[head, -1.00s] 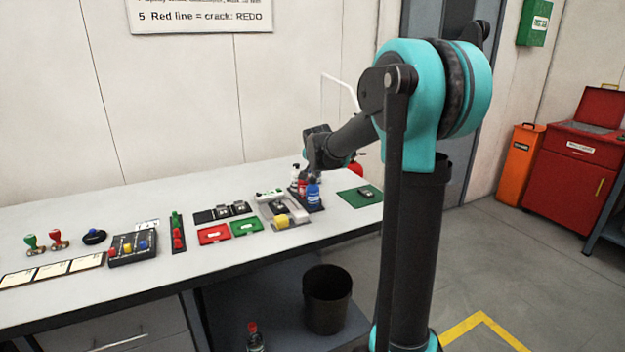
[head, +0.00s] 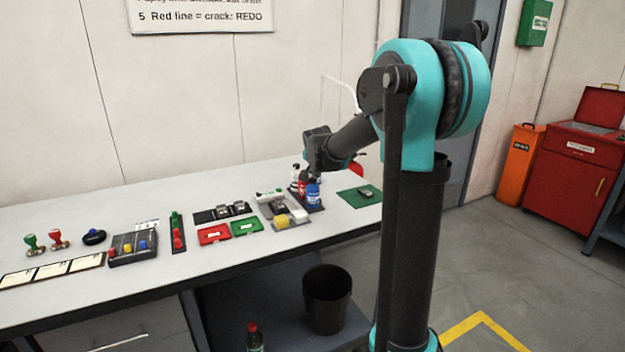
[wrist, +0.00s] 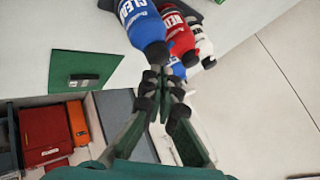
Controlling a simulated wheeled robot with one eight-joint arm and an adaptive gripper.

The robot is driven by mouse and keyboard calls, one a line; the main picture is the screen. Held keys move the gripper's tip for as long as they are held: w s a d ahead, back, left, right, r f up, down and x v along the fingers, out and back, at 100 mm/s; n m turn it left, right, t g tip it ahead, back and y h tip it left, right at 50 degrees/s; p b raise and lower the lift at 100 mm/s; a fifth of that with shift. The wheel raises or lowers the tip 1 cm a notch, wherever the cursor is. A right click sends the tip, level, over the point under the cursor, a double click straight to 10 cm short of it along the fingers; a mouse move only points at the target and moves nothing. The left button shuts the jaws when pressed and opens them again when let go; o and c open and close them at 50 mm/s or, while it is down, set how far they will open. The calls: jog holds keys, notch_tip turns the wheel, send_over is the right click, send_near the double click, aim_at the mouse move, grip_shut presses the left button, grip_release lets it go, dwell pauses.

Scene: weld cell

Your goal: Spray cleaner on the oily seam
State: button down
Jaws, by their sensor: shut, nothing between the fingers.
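A blue cleaner bottle (head: 313,193) stands on a dark tray at the right part of the bench; its label reads "CLEAN" in the wrist view (wrist: 138,22). A red bottle (wrist: 177,30) and a white bottle with a black part (wrist: 203,48) stand beside it. My gripper (wrist: 165,78) is shut and empty, its fingertips close by the blue and red bottles; contact is unclear. A grey fixture (head: 266,212) holding a metal part stands left of the bottles. Another small metal part (head: 366,191) lies on a green mat (head: 350,196). I cannot make out an oily seam.
A yellow object (head: 282,219) sits at the fixture's front. Red (head: 214,234) and green (head: 246,227) trays, a button box (head: 133,249) and stamps (head: 32,243) lie further left. A black bin (head: 327,300) stands below. The bench's front right is clear.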

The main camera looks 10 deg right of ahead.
jog(key=shift+f, duration=0.3)
dwell(0.4)
jog(key=shift+r, duration=0.55)
jog(key=shift+r, duration=0.1)
notch_tip(320, 180, up, 6)
jog(key=shift+f, duration=0.1)
dwell(0.6)
dwell(0.4)
